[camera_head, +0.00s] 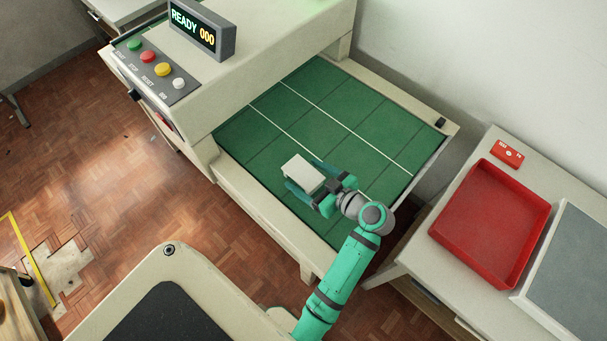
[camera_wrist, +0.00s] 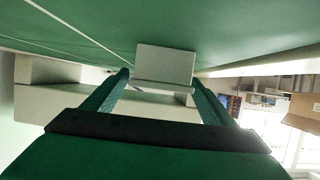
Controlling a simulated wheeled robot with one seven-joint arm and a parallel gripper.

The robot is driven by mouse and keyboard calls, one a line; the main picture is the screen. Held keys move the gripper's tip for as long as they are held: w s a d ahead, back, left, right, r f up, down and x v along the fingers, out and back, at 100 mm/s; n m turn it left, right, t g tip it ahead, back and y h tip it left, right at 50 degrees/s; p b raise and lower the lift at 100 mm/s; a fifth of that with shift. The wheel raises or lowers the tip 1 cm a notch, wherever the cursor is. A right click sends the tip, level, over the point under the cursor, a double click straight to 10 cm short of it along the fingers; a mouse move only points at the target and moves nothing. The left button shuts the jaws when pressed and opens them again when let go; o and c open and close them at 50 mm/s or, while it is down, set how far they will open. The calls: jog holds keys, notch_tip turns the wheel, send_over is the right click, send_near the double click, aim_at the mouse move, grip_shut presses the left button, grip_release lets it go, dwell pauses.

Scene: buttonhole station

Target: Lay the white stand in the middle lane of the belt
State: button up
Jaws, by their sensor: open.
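The white stand (camera_head: 301,170) is a pale block over the near lane of the green belt (camera_head: 240,135), just on the near side of the first white line. My gripper (camera_head: 304,175) is open, with one finger on either side of the stand. In the wrist view the stand (camera_wrist: 166,62) shows a flat face and a ledge between and beyond the fingertips (camera_wrist: 160,77). I cannot tell whether it touches the belt or a finger. Two white lines split the belt into three lanes; the middle lane (camera_head: 333,145) looks bare.
A machine housing with a READY 000 display (camera_head: 201,28) and several coloured buttons stands over the belt's far end. A pale rail (camera_head: 265,215) borders the near side. To the right, a side table holds a red tray (camera_head: 490,222), a small red box (camera_head: 506,154) and a grey panel (camera_head: 575,265).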

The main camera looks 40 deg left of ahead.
aim_at(301, 172)
jog(key=x, duration=0.5)
jog(key=shift+r, duration=0.15)
jog(key=c, duration=1.3)
